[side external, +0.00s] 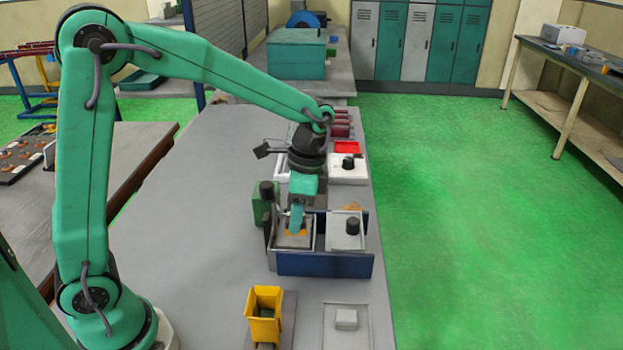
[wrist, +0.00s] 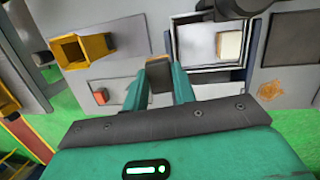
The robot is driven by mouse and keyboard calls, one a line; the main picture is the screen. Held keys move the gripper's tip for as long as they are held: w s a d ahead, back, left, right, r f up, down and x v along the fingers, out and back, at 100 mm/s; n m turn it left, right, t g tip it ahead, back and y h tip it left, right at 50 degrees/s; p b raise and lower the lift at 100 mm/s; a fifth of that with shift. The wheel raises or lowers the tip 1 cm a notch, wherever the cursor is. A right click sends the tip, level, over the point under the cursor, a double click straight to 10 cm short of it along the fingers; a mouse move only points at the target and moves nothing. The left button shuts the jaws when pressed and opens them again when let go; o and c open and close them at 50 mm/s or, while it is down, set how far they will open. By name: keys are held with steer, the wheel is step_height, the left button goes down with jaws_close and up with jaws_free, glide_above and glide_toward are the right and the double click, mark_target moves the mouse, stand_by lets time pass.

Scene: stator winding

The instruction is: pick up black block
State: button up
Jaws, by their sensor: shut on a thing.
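My gripper (side external: 296,224) reaches down over the left compartment of the blue-walled box (side external: 325,265) in the side view. In the wrist view its two green fingers (wrist: 163,84) are shut on a dark, nearly black block (wrist: 160,71), which sits between the fingertips. In the side view the fingers hide the block, and I cannot tell whether it touches the compartment floor.
A black knob-like piece (side external: 352,226) stands in the compartment to the right, and another (side external: 347,162) on a white tray behind. A yellow bin (side external: 264,312) and a pale block (side external: 346,318) are in front. A green box (side external: 264,203) stands left of my gripper.

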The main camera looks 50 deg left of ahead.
steer(key=s+d+r, duration=0.3)
steer(key=d+r, duration=0.1)
steer(key=d, duration=0.1)
steer(key=shift+s+d, duration=0.2)
steer(key=shift+d, duration=0.05)
stand_by(0.5)
